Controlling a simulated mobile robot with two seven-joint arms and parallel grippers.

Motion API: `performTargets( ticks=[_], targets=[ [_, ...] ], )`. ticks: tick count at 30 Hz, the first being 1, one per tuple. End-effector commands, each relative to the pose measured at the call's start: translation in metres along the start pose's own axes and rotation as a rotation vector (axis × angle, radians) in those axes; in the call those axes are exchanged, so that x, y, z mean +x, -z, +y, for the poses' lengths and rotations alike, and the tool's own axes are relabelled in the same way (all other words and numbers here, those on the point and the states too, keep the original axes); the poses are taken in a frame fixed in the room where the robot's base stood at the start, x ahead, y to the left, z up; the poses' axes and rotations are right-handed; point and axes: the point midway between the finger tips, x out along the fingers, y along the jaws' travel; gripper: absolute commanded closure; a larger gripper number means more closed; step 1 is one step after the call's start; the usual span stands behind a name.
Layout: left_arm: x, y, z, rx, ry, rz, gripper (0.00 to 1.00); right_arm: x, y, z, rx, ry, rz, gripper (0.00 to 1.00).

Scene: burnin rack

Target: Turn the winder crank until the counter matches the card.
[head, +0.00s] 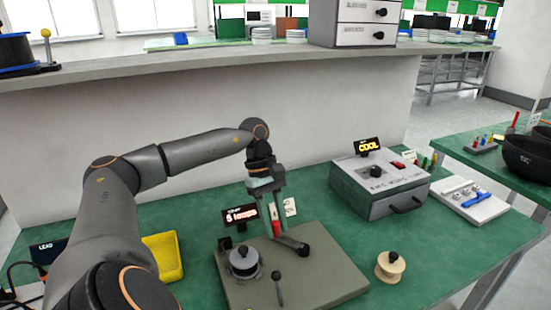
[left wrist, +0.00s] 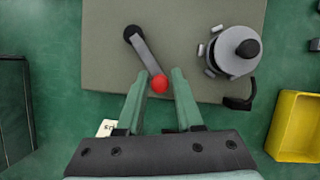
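The winder's grey base plate (head: 325,272) lies on the green bench. Its crank arm (head: 292,242) ends in a red knob (head: 276,228), which also shows in the left wrist view (left wrist: 159,84). My left gripper (head: 270,222) points down over the knob. In the left wrist view its two green fingers (left wrist: 158,82) stand open on either side of the knob, with gaps. The counter (head: 241,216) appears to read "5 loops". The card (head: 290,207) stands behind the gripper, partly hidden, its number unreadable. A round coil former (head: 243,262) sits on the plate. My right gripper is not in view.
A small black-knobbed lever (head: 279,288) stands on the plate. A spool (head: 390,266) and a grey box marked COOL (head: 385,190) are to the right. A yellow tray (head: 164,256) is to the left. A raised shelf (head: 200,62) runs behind the bench.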

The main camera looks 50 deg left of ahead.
Motion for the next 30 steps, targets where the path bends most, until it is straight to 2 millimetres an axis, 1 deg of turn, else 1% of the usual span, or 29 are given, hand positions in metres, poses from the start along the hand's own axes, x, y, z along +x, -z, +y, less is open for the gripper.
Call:
performTargets(
  ticks=[1, 3, 5, 12, 16, 20, 27, 30],
  targets=[
    [0.000, 0.000, 0.000, 0.000, 0.000, 0.000, 0.58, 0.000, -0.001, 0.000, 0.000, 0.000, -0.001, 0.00],
    [0.000, 0.000, 0.000, 0.000, 0.001, 0.001, 0.50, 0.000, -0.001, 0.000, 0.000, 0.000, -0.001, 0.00],
    [0.000, 0.000, 0.000, -0.001, 0.001, 0.001, 0.44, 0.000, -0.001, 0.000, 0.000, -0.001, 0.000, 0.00],
    [0.000, 0.000, 0.000, -0.001, 0.002, 0.002, 0.44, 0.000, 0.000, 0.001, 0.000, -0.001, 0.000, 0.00],
    [-0.009, 0.000, 0.000, -0.002, 0.000, 0.002, 0.44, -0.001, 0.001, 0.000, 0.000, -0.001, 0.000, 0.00],
    [-0.032, 0.000, 0.001, -0.001, -0.003, 0.002, 0.44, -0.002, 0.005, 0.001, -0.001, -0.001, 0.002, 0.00],
    [-0.087, -0.002, 0.001, 0.001, -0.005, -0.001, 0.44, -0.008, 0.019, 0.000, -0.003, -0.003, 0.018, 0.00],
    [-0.105, -0.002, 0.001, 0.000, -0.004, -0.001, 0.44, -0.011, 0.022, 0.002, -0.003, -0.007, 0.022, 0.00]
  ],
)
